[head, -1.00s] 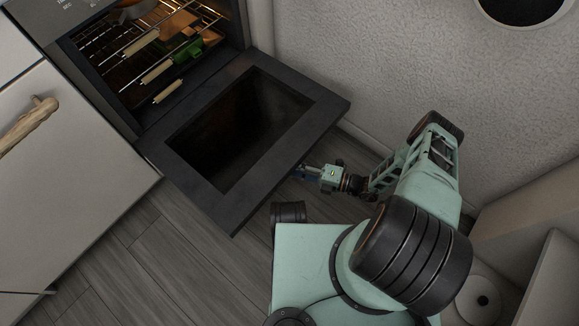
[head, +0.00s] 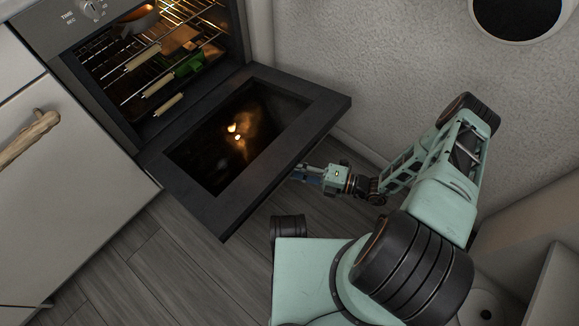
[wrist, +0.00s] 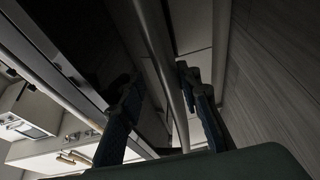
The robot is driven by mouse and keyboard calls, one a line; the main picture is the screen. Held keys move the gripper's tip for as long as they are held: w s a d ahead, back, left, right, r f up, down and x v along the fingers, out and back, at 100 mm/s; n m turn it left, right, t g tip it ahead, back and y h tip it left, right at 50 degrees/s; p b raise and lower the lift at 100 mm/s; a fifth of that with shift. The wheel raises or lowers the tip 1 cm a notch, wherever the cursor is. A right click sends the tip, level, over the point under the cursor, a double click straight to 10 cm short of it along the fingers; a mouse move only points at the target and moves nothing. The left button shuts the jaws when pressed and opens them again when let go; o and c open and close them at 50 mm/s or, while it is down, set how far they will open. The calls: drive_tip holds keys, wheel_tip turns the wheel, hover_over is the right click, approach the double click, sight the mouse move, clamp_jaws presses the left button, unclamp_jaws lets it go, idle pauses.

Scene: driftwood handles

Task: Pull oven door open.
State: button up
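The oven door (head: 190,202) is a dark framed panel with a window. It is hinged down from the oven (head: 112,112) and stands wide open, sloping out over the floor. My gripper (head: 303,175) is at the door's outer edge, its fingertips partly hidden by the door in the head view. In the wrist view my two blue-black fingers (wrist: 159,80) stand apart. A long pale bar (wrist: 160,45), which looks like the door handle, runs between them. A gap shows on the left finger's side; I cannot tell whether the right finger touches the bar.
Inside the lit oven are wire racks (head: 205,35) with wooden-handled skewers and a green item. A white cabinet with a driftwood handle (head: 28,136) stands at the left. A textured wall (head: 400,70) is close on the right. Wood floor (head: 120,270) is open at lower left.

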drive_tip(key=shift+r, duration=0.45)
drive_tip(key=d+f, duration=0.7)
drive_tip(key=f, duration=0.3)
drive_tip(key=shift+w+f, duration=0.2)
drive_tip(key=shift+w, duration=0.1)
idle(0.8)
idle(0.6)
